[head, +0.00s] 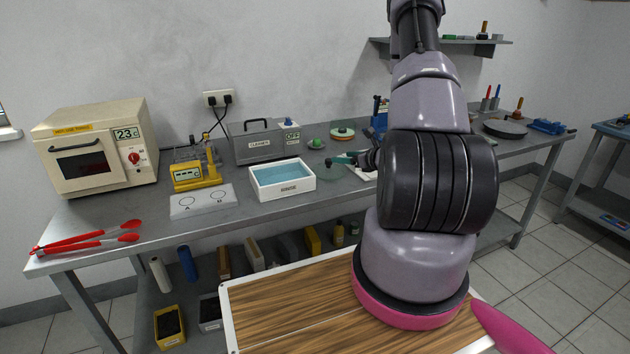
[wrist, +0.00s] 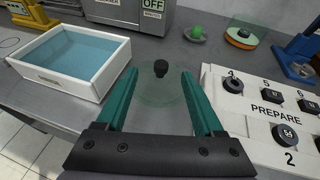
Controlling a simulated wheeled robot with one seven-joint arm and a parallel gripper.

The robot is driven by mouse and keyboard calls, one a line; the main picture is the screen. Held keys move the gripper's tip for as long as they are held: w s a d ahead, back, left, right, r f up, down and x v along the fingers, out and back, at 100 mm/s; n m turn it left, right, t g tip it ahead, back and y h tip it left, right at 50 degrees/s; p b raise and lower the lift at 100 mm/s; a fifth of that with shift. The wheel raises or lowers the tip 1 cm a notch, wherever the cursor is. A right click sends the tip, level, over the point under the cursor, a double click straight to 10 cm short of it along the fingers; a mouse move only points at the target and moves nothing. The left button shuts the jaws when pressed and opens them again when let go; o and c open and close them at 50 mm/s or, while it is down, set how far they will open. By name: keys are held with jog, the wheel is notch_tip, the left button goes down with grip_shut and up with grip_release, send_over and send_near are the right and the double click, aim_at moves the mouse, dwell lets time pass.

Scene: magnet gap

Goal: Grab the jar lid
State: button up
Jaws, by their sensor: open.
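The jar lid appears to be the clear, faintly green glass disc with a black knob (wrist: 161,68). It lies on the grey bench in the wrist view. Its glass is faint, so its rim is hard to trace. Nothing is held.
The white tray of blue liquid (wrist: 70,62) stands close on the left. A white PREPARE panel with black knobs (wrist: 265,112) is close on the right. Behind are a grey box marked OFF (wrist: 130,12), a green ball on a small dish (wrist: 196,34) and an orange-rimmed disc (wrist: 241,38).

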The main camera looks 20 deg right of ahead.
aim_at(329, 161)
jog(key=shift+s+d+f+m+h, duration=0.15)
jog(key=shift+s+f+m+h, duration=0.2)
jog(key=shift+f, duration=0.35)
jog(key=shift+w+f, duration=0.2)
jog(key=shift+f, duration=0.05)
jog(key=x, duration=1)
jog(key=shift+w, duration=0.1)
jog(key=shift+r, duration=0.1)
grip_shut()
